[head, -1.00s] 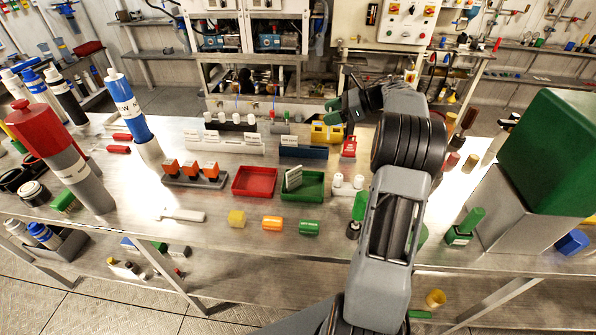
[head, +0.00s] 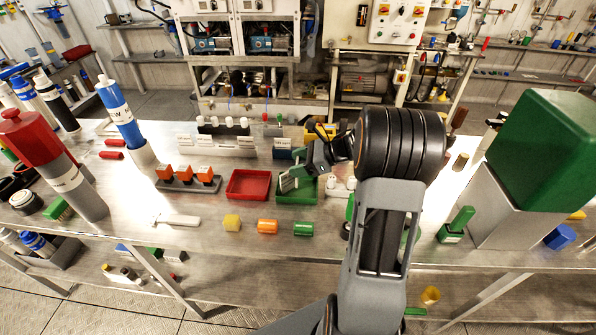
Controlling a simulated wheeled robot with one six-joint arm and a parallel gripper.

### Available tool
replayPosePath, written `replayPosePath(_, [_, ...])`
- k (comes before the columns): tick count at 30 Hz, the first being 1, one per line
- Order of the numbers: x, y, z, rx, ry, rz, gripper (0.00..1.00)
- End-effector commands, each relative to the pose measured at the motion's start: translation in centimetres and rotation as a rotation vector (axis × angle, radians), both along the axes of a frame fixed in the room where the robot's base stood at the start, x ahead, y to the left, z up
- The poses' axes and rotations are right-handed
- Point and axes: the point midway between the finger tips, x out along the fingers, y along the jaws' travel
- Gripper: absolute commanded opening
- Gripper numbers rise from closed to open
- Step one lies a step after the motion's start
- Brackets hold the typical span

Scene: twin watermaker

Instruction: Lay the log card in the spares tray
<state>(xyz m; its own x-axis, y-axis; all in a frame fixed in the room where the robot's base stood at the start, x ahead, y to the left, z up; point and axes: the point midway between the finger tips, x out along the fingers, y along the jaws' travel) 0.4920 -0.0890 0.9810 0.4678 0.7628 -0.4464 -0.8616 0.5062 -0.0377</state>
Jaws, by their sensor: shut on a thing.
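The log card (head: 286,184), a pale upright card, stands at a tilt over the green tray (head: 297,201). My gripper (head: 294,178), with green fingers, reaches in from the right and is shut on the card. The fingers hide part of the card, and I cannot tell whether its lower edge touches the tray floor. A red tray (head: 248,185) lies just left of the green tray and looks empty. I can read no label that says which tray is the spares tray.
Orange-topped blocks (head: 188,178) stand on a grey base left of the red tray. Yellow (head: 232,222), orange (head: 267,227) and green (head: 303,229) cylinders lie in front. White bottles (head: 340,188) stand close right of the green tray. A labelled rack (head: 217,146) is behind.

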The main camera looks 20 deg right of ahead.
Motion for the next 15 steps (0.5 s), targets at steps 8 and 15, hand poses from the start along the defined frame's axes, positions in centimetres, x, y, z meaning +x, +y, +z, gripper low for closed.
replayPosePath(8, [-0.2, 0.3, -3.1, 0.002, 0.003, 0.000, 0.34])
replayPosePath(15, [-0.2, 0.2, -3.3, 0.000, 0.001, 0.002, 0.34])
